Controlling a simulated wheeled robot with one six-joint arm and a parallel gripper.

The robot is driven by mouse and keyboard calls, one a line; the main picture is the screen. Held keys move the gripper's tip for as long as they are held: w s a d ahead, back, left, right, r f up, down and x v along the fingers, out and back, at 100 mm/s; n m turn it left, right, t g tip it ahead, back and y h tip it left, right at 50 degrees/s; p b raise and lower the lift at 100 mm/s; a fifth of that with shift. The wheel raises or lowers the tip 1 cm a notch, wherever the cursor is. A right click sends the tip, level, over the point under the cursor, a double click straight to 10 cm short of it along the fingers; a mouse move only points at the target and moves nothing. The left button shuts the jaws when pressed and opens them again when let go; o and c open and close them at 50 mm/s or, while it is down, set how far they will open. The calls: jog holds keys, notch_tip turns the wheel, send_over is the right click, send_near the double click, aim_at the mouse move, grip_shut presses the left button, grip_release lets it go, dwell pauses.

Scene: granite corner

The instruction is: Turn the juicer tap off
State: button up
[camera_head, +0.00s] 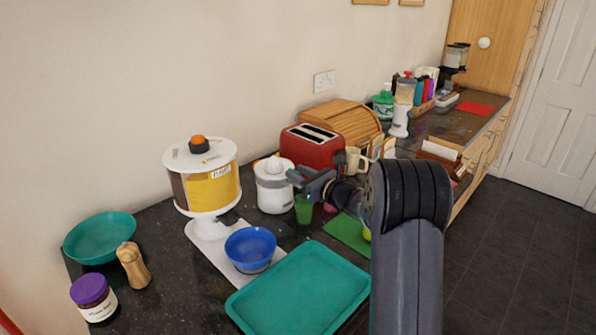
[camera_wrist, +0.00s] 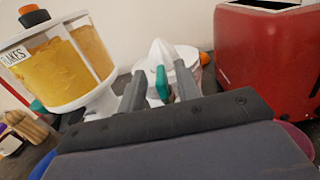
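The juicer (camera_head: 272,188) is a small white appliance with a cone top, standing on the dark counter left of the red toaster. It also shows in the wrist view (camera_wrist: 183,57), ahead of my gripper. Its green tap (camera_wrist: 162,83) stands roughly upright in the wrist view, between my two fingers. My gripper (camera_head: 296,180) is in front of the juicer; in the wrist view its fingers (camera_wrist: 159,88) are apart, with a gap on both sides of the tap. I cannot tell whether a finger touches the tap. In the head view the tap is hidden.
A green cup (camera_head: 303,209) stands below my gripper. The cereal dispenser (camera_head: 207,180) is left of the juicer, the red toaster (camera_head: 312,148) behind right. A blue bowl (camera_head: 250,247), teal tray (camera_head: 300,290) and green mat (camera_head: 347,235) lie in front.

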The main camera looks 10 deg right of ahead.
jog(key=shift+w+a, duration=0.1)
jog(key=shift+w, duration=0.1)
grip_shut()
dwell(0.3)
